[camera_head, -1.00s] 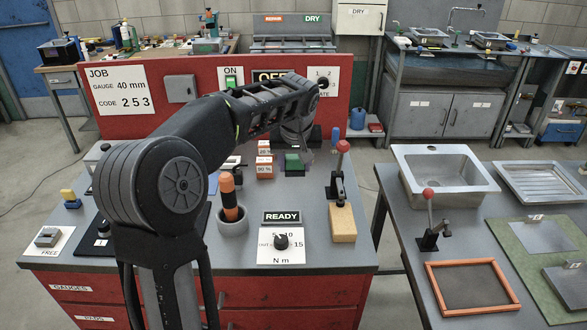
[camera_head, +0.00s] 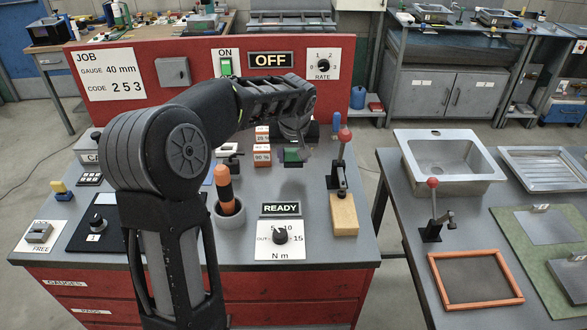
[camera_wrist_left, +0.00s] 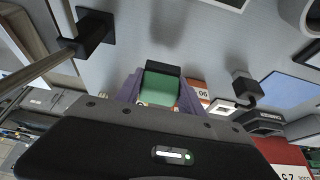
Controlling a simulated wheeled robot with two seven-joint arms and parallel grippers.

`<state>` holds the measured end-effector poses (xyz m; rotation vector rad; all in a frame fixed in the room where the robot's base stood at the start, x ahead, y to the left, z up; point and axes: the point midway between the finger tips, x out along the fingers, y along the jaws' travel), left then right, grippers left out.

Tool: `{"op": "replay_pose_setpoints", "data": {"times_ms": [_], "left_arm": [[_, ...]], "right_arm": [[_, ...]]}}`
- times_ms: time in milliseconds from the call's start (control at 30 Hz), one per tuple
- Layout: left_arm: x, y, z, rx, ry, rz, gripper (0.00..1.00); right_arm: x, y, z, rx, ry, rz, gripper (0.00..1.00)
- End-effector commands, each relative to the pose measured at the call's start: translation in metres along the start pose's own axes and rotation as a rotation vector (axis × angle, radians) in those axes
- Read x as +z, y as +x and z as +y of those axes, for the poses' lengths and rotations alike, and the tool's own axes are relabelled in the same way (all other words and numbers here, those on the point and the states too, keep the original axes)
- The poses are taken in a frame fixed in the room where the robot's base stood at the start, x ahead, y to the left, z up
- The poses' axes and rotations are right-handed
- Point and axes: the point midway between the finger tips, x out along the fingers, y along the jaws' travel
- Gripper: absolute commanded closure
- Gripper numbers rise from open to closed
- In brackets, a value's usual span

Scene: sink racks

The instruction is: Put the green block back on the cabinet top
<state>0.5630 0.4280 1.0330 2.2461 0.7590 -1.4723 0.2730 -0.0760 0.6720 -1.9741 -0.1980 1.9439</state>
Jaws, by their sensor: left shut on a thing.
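The green block (camera_head: 293,156) is small and partly hidden by my left gripper in the head view. In the left wrist view the green block (camera_wrist_left: 176,94) sits between the two purplish fingers of my left gripper (camera_wrist_left: 163,98), with a dark face toward the top. My left gripper (camera_head: 294,143) is shut on it and hangs over the grey top (camera_head: 320,250) of the red drawer cabinet. I cannot tell if the block touches the surface. My right gripper is out of view.
Orange-and-white number blocks (camera_head: 262,153) stand just left of the green block. A red-knobbed lever (camera_head: 344,160) stands to the right. An orange-handled tool in a grey cup (camera_head: 228,208) and the READY plate (camera_head: 281,209) are nearer. A grey two-door cabinet (camera_head: 445,92) stands at the back right.

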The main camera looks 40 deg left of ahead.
Motion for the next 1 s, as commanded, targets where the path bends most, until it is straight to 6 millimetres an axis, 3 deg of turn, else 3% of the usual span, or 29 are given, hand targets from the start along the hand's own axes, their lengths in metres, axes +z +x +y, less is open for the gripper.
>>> {"op": "replay_pose_setpoints", "data": {"times_ms": [100,433,700,1000], "left_arm": [[0.004,0.009,0.000,-0.001,0.001,0.001,1.00],[0.005,0.013,0.000,0.000,0.000,0.002,1.00],[0.018,0.042,0.000,0.000,0.000,0.000,1.00],[0.019,0.045,0.000,0.001,0.000,0.002,1.00]], "right_arm": [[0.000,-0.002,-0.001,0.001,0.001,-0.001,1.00],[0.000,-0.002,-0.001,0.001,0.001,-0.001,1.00],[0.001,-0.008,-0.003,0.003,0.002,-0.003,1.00],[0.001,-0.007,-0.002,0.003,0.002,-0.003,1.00]]}}
